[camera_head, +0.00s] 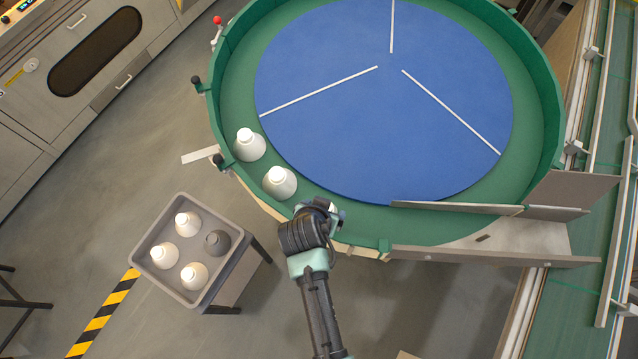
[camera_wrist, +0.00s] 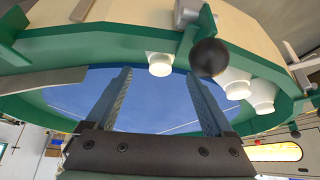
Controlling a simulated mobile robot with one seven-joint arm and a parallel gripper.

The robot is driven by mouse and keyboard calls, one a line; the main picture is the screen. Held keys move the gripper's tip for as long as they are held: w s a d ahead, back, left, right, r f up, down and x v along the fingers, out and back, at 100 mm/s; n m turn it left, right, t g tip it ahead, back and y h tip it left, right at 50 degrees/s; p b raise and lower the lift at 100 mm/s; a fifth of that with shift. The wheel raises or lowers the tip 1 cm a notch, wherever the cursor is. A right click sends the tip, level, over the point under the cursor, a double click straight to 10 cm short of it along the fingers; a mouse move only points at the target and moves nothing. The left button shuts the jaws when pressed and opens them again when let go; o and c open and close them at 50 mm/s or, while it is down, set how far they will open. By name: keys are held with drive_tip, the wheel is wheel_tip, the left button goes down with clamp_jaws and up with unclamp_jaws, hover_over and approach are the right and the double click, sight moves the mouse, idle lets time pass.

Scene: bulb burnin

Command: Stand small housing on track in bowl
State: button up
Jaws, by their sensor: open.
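The green bowl (camera_head: 225,90) has a blue centre disc (camera_head: 420,150) inside its green track (camera_head: 240,85). Two white housings, a left one (camera_head: 249,145) and a right one (camera_head: 280,183), stand upright on the track at the bowl's lower left. My gripper (camera_head: 325,212) is at the near rim, right of them; its jaws are hidden there. The wrist view shows my gripper (camera_wrist: 162,75) open and empty, with three white housings on the track. One housing (camera_wrist: 160,66) is seen beyond the gap between my fingertips, apart from both; my arm probably hides it in the head view.
A dark ball knob (camera_wrist: 210,57) is close to my right finger in the wrist view. Metal guides (camera_head: 490,255) and a conveyor (camera_head: 575,270) lie right.

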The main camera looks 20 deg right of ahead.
drive_tip(key=v, duration=0.7)
drive_tip(key=shift+s+a+r, duration=0.1)
drive_tip(key=shift+a+r, duration=0.05)
drive_tip(key=shift+r, duration=0.1)
drive_tip(key=w+a+r+n+t, duration=0.2)
drive_tip(key=w+r+t, duration=0.3)
drive_tip(key=w+r, duration=0.75)
drive_tip(key=w+a+r+n+t, duration=0.1)
drive_tip(key=w+r+t, duration=0.4)
drive_tip(key=r, duration=1.4)
wheel_tip(320, 180, up, 17)
drive_tip(key=s+a+n+t+y, duration=0.1)
drive_tip(key=a+n+t+y, duration=0.15)
drive_tip(key=t, duration=0.25)
drive_tip(key=s+a+r+n+t, duration=0.1)
drive_tip(key=s+r+t, duration=0.3)
drive_tip(key=r, duration=0.6)
drive_tip(key=s+a+r+n+t+y, duration=0.1)
drive_tip(key=s+a+r+n+t, duration=0.1)
drive_tip(key=s+r, duration=0.5)
wheel_tip(320, 180, up, 3)
drive_tip(key=shift+s+r+t, duration=0.2)
drive_tip(key=shift+s+t, duration=0.2)
drive_tip(key=shift+t, duration=0.5)
drive_tip(key=shift+a, duration=0.1)
